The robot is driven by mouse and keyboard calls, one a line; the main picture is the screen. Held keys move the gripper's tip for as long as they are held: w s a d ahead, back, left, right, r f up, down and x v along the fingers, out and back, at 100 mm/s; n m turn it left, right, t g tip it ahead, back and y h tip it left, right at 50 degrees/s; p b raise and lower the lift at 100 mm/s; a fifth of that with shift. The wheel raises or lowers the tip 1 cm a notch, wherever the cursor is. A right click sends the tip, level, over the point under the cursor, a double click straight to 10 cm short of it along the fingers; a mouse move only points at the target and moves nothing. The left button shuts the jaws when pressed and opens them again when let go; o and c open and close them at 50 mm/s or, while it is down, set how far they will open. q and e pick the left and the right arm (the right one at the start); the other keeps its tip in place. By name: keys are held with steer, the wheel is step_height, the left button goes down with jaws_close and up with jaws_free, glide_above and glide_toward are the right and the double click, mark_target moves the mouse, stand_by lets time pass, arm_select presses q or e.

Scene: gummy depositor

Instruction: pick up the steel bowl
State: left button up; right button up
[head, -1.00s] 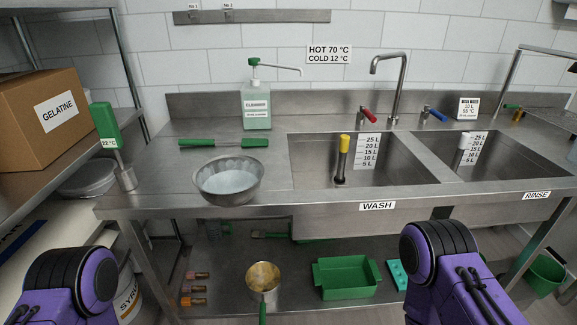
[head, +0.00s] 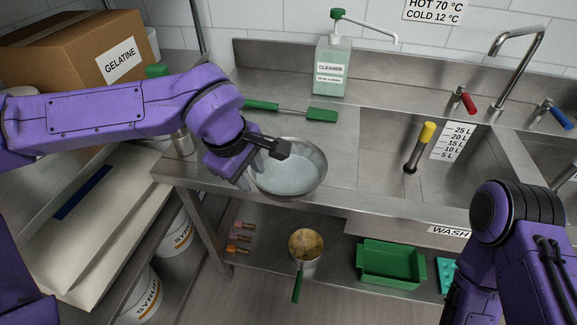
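The steel bowl (head: 318,182) sits on the steel counter left of the wash sink, with pale contents inside. My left gripper (head: 262,166) is at the bowl's left rim. One dark finger reaches over the near-left part of the bowl's opening, and the other is lower, by the outer left side. The fingers look spread apart. The gripper covers the bowl's left edge, and I cannot tell whether it touches the rim. My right arm shows at the lower right, but its gripper is out of view.
The wash sink (head: 385,160) is to the right. A gelatine box (head: 75,50) is at left.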

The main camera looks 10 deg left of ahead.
mark_target(261, 186)
arm_select(q)
steer(key=shift+d+f, duration=0.15)
steer(key=shift+f, duration=0.35)
steer(key=shift+d+f, duration=0.15)
steer(key=shift+f, duration=0.35)
steer(key=x, duration=0.3)
steer(key=d+x, duration=0.1)
steer(key=x, duration=0.1)
steer(key=shift+w+p, duration=0.25)
steer(key=shift+p, duration=0.05)
steer(key=shift+s+a, duration=0.1)
steer(key=shift+s, duration=0.05)
steer(key=shift+c, duration=1.3)
jaws_close()
